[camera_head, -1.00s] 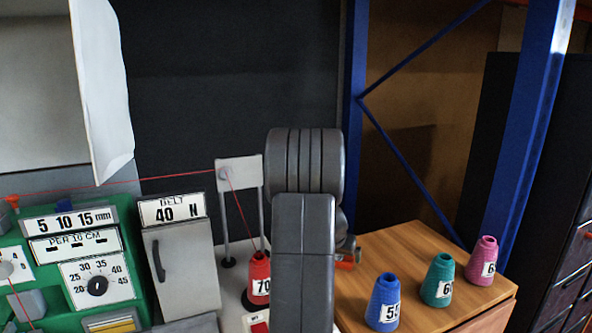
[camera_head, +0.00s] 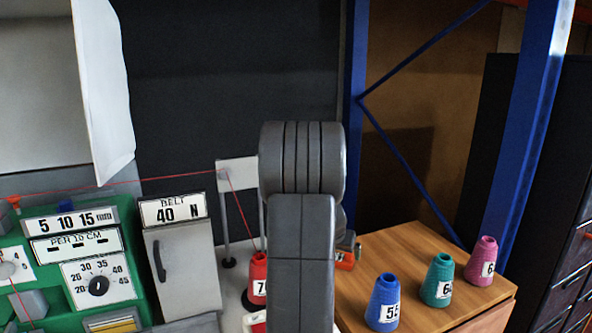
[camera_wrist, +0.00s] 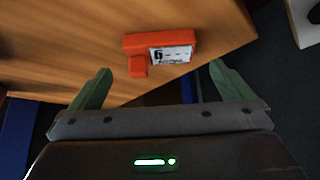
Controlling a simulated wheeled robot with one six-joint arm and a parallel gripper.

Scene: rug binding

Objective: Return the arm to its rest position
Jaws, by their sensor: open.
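My arm stands upright in the middle of the head view and hides my gripper there. In the wrist view my gripper (camera_wrist: 158,88) is open, its two green fingers wide apart with nothing between them. Beyond the fingertips an orange-red block (camera_wrist: 137,43) with a white label lies on the wooden table top (camera_wrist: 60,45). A small part of an orange-red thing (camera_head: 345,260) also shows just right of my arm in the head view, at the table's left edge.
Blue (camera_head: 384,302), green (camera_head: 437,280) and pink (camera_head: 481,262) thread cones stand on the table. A red cone (camera_head: 258,278) stands left of my arm, with thread running up to a white post. A green machine (camera_head: 70,260) and grey belt box (camera_head: 182,260) are at left. A blue rack upright (camera_head: 535,110) rises at right.

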